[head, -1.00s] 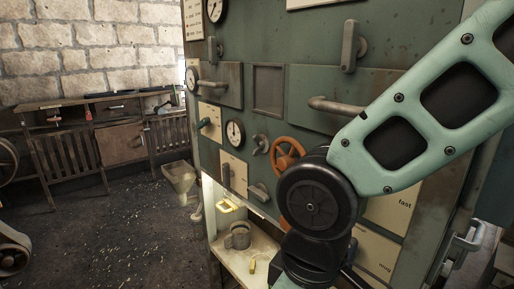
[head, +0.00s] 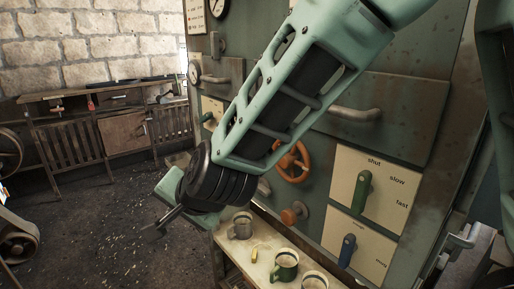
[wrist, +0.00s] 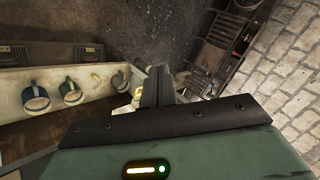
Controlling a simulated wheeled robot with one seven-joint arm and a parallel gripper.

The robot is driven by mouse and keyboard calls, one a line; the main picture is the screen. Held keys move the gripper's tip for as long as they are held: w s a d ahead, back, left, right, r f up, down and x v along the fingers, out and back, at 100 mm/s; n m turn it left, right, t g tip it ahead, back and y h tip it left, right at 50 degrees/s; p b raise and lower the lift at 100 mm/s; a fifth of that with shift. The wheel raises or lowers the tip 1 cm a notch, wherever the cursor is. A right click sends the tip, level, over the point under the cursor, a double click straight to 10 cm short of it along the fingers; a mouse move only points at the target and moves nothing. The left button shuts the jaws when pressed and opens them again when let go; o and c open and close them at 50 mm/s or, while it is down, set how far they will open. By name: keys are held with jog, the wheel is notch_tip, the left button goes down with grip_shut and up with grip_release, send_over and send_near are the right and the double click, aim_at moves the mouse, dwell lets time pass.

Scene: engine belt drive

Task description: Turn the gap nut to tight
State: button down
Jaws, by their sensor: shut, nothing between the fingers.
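I cannot make out which part is the gap nut; no label naming it can be read. My gripper (head: 158,228) points down and left in the head view, in front of the green machine panel and left of the shelf. Its fingers are shut with nothing between them, and they also show together in the wrist view (wrist: 158,88). They touch no control that I can see. The panel carries an orange handwheel (head: 293,161), an orange knob (head: 294,213), a green lever (head: 362,192) on a shut/slow/fast plate and a blue lever (head: 347,250). My arm hides part of the panel.
A pale shelf (head: 232,255) below the panel holds a grey mug (head: 241,226), a green mug (head: 285,266), another mug (head: 314,281) and a small yellow piece (head: 254,254). A wooden bench (head: 70,142) stands against the brick wall. The floor at left is mostly open.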

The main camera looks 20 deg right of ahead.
jog(key=w+d+m+t+h+p, duration=0.1)
jog(key=w+d+m+t+h, duration=0.2)
jog(key=w+m, duration=0.45)
jog(key=w+d+r+m+h+p, duration=0.1)
jog(key=w+d+m+h+p, duration=0.1)
jog(key=d+m+h, duration=0.5)
jog(key=w+d+r+m+h+p, duration=0.2)
jog(key=d+m+h+p, duration=0.3)
jog(key=d+m+h, duration=0.3)
jog(key=shift+d+r+g+h, duration=0.35)
jog(key=shift+d+h, duration=0.45)
jog(key=shift+d, duration=0.35)
jog(key=shift+f+m+b, duration=0.25)
jog(key=shift+f+b, duration=0.05)
jog(key=shift+b, duration=0.3)
jog(key=shift+r, duration=0.1)
